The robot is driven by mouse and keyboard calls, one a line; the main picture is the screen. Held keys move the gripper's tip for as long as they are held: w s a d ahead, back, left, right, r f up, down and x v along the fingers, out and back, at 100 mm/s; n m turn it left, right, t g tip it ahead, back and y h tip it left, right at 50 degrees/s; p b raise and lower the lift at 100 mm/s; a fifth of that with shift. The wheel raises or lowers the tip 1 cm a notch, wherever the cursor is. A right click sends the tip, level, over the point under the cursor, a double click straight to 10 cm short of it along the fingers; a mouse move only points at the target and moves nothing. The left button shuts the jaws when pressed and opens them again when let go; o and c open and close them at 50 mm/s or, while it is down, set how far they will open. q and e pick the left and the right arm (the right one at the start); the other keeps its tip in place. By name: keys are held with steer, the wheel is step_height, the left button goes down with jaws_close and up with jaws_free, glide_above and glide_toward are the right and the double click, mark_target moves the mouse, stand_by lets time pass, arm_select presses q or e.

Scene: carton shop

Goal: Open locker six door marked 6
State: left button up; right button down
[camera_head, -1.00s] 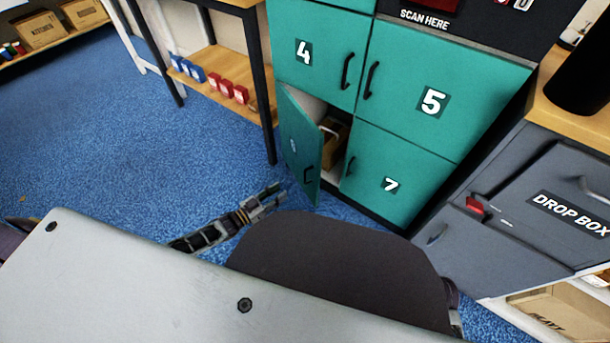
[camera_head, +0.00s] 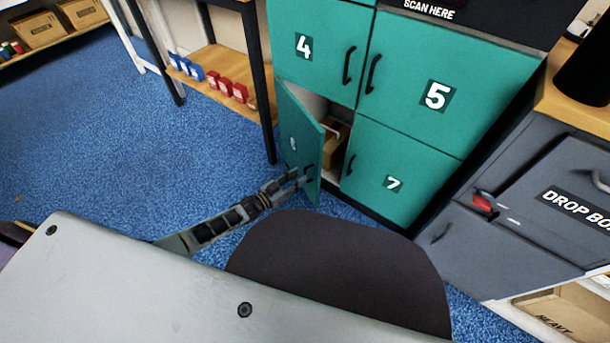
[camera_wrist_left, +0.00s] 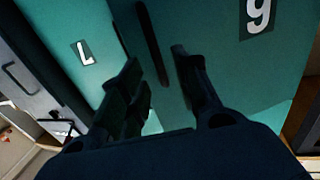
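The teal locker door marked 6 (camera_head: 297,140) stands ajar, swung out to the left, with its 6 at a steep angle. In the left wrist view the door (camera_wrist_left: 215,60) shows upside down, with a dark bar handle (camera_wrist_left: 151,40). My left gripper (camera_head: 295,178) is at the door's lower part, by its handle (camera_head: 309,171). In the left wrist view the gripper (camera_wrist_left: 157,62) has its fingers apart, with the handle's end in the gap between them. I cannot tell if they touch it. My right gripper is not in view.
A brown carton (camera_head: 335,145) sits inside the open locker. Locker 7 (camera_head: 395,175) is shut to the right, with lockers 4 (camera_head: 310,45) and 5 (camera_head: 450,85) above. A grey drop box (camera_head: 560,190) stands right. Blue floor is clear to the left.

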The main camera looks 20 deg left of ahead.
mark_target(305, 173)
arm_select(q)
steer(key=shift+b+x, duration=0.65)
steer(key=shift+x, duration=1.6)
jaws_close()
